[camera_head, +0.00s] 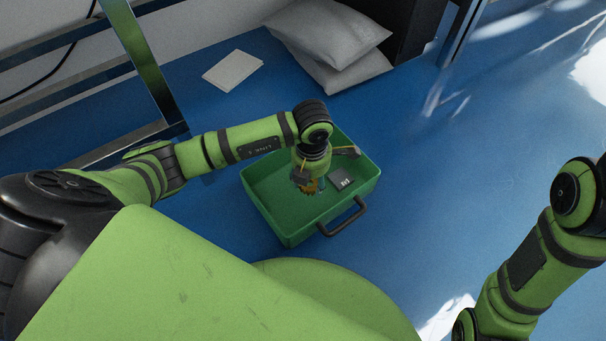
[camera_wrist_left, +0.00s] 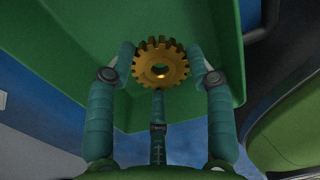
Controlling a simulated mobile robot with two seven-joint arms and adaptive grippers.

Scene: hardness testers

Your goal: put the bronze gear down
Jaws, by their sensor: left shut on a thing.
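The bronze gear (camera_wrist_left: 160,62) is a toothed disc with a hole in its middle. My left gripper (camera_wrist_left: 165,75) is shut on it, with teal fingers on both sides of it in the left wrist view. In the head view the gear (camera_head: 311,187) shows only partly below my left gripper (camera_head: 308,182), which reaches down into the green crate (camera_head: 282,232). I cannot tell whether the gear touches the crate's floor. My right arm shows at the right edge, but its gripper is out of the picture.
White sacks (camera_head: 330,45) and a white pad (camera_head: 232,70) lie behind on the blue floor, which is clear right of the crate.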

